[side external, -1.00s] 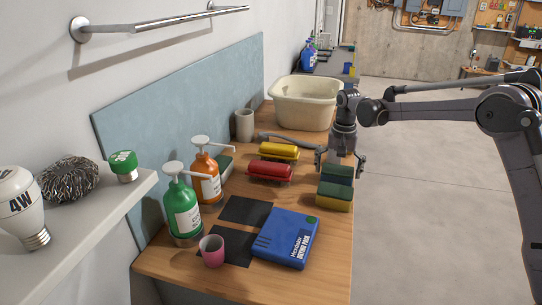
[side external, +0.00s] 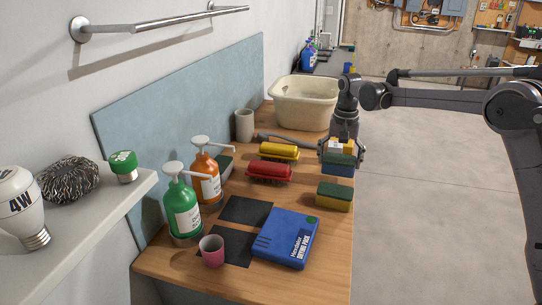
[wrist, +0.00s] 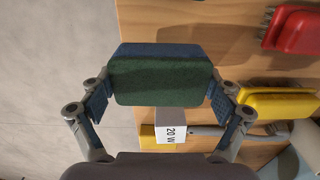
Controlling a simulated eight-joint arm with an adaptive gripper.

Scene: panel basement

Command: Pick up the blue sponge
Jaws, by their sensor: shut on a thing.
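The blue sponge (side external: 340,168) has a dark green top layer and is held between the fingers of my gripper (side external: 342,156) over the right side of the wooden counter. In the wrist view its green face and blue edge (wrist: 160,50) show between the two blue-padded fingers of my gripper (wrist: 160,98). My gripper is shut on it from both sides. A yellow sponge with a green top (side external: 334,198) lies on the counter in front of it, apart from it.
A white box marked 20 W (wrist: 171,128) is close by the held sponge. Red (side external: 270,172) and yellow (side external: 279,151) brushes lie to the left. A cream tub (side external: 303,103) stands behind. A blue box (side external: 286,238) lies in front. The floor to the right is clear.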

